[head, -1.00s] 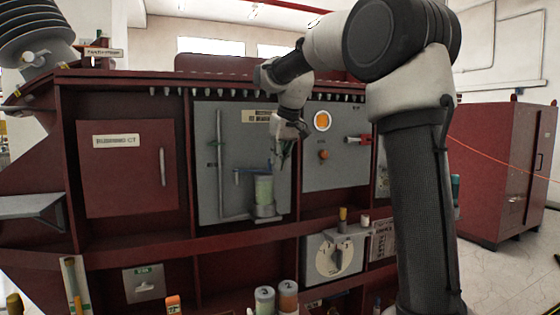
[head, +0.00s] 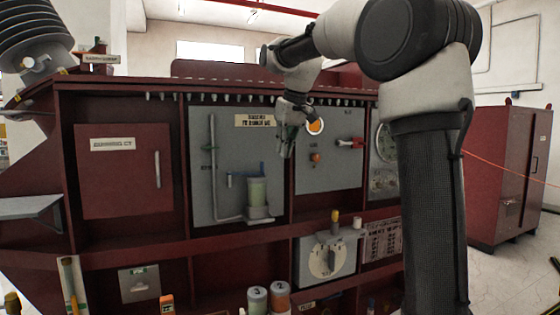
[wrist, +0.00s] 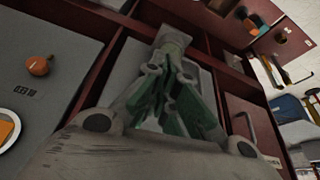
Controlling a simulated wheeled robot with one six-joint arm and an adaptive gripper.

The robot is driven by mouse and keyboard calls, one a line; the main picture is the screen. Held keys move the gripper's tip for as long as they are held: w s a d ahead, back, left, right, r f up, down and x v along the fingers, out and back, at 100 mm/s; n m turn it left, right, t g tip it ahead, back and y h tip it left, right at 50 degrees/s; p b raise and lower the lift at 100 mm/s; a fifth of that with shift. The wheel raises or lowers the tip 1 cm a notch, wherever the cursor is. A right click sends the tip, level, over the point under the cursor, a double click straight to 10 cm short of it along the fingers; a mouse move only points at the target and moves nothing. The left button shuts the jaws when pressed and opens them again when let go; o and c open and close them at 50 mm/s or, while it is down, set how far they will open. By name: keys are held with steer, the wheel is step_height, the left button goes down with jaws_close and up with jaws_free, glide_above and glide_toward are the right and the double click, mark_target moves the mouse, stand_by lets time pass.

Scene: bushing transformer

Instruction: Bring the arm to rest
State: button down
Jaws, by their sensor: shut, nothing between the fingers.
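My arm reaches across the front of the red transformer cabinet (head: 240,238). My gripper (head: 284,150) hangs in front of the grey panels, to the left of the orange round indicator (head: 315,127). In the wrist view my gripper's green-edged fingers (wrist: 172,62) are close together and I see nothing held between them. Whether the fingers clear the panel by much is hard to judge from these views.
A red lever (head: 350,143) and a dial box (head: 327,260) are to the right. Two numbered canisters (head: 279,296) stand low in front. A separate red cabinet (head: 508,170) stands at right.

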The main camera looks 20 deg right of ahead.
steer(key=v, duration=0.4)
step_height(320, 180, down, 8)
steer(key=s+d, duration=0.1)
steer(key=s, duration=0.2)
steer(key=s+d+f, duration=0.1)
steer(key=s+f, duration=0.6)
steer(key=s, duration=0.6)
steer(key=s+d+f+m, duration=0.1)
steer(key=s+f, duration=0.6)
steer(key=s, duration=0.7)
steer(key=shift+s+f+m+h, duration=0.2)
steer(key=shift+m+h, duration=0.1)
steer(key=c, duration=2.2)
jaws_free()
